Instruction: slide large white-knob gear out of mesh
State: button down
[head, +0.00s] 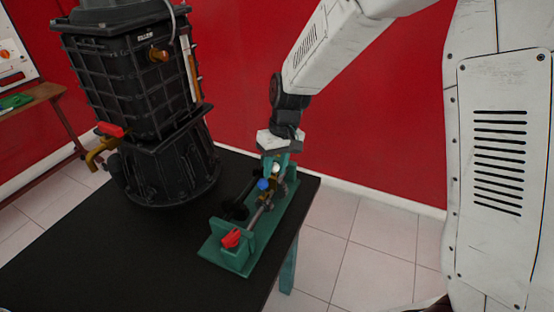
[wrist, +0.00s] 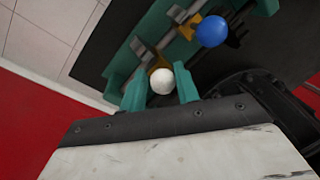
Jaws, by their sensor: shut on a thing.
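The white knob (wrist: 162,81) sits between the two teal fingers of my gripper (wrist: 161,88) in the wrist view. My gripper is shut on this knob. The knob also shows small and pale below my gripper (head: 275,160) in the head view. The large gear under the knob is mostly hidden; a brass-coloured part (wrist: 157,63) shows beside the knob. A blue knob (wrist: 212,31) stands on another brass-coloured part farther along the shaft, apart from my fingers. It also shows in the head view (head: 263,184). Whether gear teeth touch cannot be told.
The green trainer frame (head: 243,259) stands on the black table (head: 95,255) near its right edge, with a red handle (head: 231,238) at its front end. A tall black engine unit (head: 165,165) stands to the left. A red wall (head: 375,120) is behind.

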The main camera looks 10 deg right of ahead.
jog(key=shift+s+a, duration=0.6)
jog(key=shift+s, duration=0.1)
jog(key=c, duration=1.3)
grip_release()
jog(key=shift+s+a, duration=0.1)
jog(key=shift+o, duration=0.5)
jog(key=shift+s+a, duration=0.1)
jog(key=shift+a, duration=0.1)
jog(key=shift+d, duration=0.25)
jog(key=shift+d, duration=0.1)
jog(key=shift+r, duration=0.1)
jog(key=r, duration=0.2)
jog(key=d+r, duration=0.1)
jog(key=r, duration=0.2)
jog(key=w+r, duration=0.1)
jog(key=r, duration=0.1)
jog(key=shift+d+r, duration=0.2)
jog(key=shift+r, duration=0.05)
